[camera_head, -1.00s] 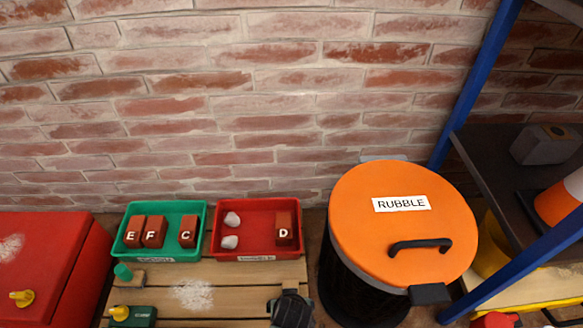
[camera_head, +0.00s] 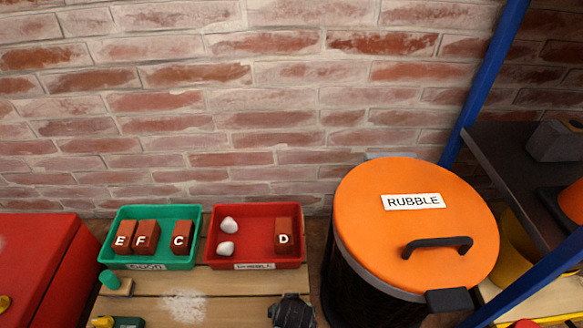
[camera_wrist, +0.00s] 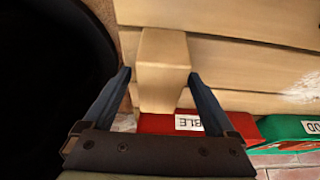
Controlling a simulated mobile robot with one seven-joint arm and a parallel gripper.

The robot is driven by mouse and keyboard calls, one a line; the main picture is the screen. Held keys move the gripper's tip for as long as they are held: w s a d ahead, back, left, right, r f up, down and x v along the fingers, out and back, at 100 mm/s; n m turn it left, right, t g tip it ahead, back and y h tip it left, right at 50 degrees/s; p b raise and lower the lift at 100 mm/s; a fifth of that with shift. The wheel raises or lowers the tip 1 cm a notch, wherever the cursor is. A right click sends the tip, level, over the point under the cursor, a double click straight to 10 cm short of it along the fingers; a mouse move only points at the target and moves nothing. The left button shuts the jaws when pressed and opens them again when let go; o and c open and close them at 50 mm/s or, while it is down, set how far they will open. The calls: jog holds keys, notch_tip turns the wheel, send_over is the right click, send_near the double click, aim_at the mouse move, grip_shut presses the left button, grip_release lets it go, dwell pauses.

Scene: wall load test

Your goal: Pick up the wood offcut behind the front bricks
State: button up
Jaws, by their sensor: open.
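A pale wood block (camera_wrist: 163,65), which looks like the offcut, shows in the wrist view between the two blue fingers of my gripper (camera_wrist: 159,76). The fingers are open, one on each side of it, with a visible gap at least near the tips. I cannot tell how high the block stands or whether it touches the fingers. I cannot pick the block out in the head view. Bricks marked E (camera_head: 125,238), F (camera_head: 147,236) and C (camera_head: 181,237) lie in the green tray (camera_head: 153,266). A brick marked D (camera_head: 284,235) lies in the red tray (camera_head: 219,259).
Two white lumps (camera_head: 228,236) lie in the red tray. The trays stand on a slatted wooden bench (camera_head: 236,284) against the brick wall. A black bin with an orange RUBBLE lid (camera_head: 385,235) stands right of the bench. A blue-framed shelf (camera_head: 487,82) is farther right.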

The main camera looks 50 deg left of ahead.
jog(key=shift+c, duration=0.2)
grip_shut()
jog(key=shift+r, duration=0.1)
